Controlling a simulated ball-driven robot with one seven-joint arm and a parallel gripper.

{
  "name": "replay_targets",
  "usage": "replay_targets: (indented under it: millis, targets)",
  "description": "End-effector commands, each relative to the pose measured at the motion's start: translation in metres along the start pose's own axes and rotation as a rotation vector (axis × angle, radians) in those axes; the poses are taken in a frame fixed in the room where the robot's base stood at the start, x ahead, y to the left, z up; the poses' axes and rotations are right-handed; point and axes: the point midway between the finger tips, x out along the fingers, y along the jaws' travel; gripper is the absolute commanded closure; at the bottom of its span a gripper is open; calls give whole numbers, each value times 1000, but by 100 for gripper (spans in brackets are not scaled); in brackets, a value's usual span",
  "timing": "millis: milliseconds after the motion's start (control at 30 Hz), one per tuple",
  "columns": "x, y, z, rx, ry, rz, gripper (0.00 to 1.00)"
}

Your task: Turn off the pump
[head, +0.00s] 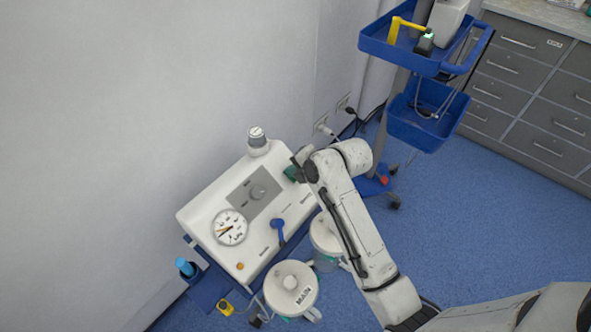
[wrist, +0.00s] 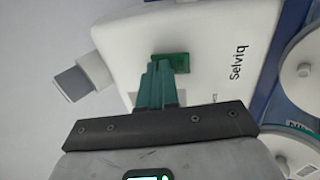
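The pump (head: 215,205) is a white box against the wall, with a grey panel and knob (head: 258,191), a round gauge (head: 230,228) and a blue lever (head: 278,231) on its top. It also shows in the wrist view (wrist: 215,35). A green switch (wrist: 182,62) sits on its top beside the word "Selviq". My gripper (wrist: 161,66) has green fingers pressed together, with nothing seen between them. Their tips are at or just short of the switch; contact is unclear. In the head view my gripper (head: 289,173) is over the pump's right end and the switch is hidden.
A white-lidded jar marked MAIN (head: 291,289) and a second jar (head: 325,236) stand along the pump's front. A grey-white cap (head: 257,139) rises at its back corner. A pole with blue trays (head: 415,125) stands behind my arm, with grey drawers (head: 535,90) farther right.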

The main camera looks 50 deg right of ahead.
Motion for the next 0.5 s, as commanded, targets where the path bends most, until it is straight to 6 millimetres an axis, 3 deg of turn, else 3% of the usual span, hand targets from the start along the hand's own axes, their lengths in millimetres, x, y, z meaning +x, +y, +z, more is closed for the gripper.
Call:
replay_targets:
  millis: [500]
  targets:
    - [-3, -17, -1, 1, 2, -5, 100]
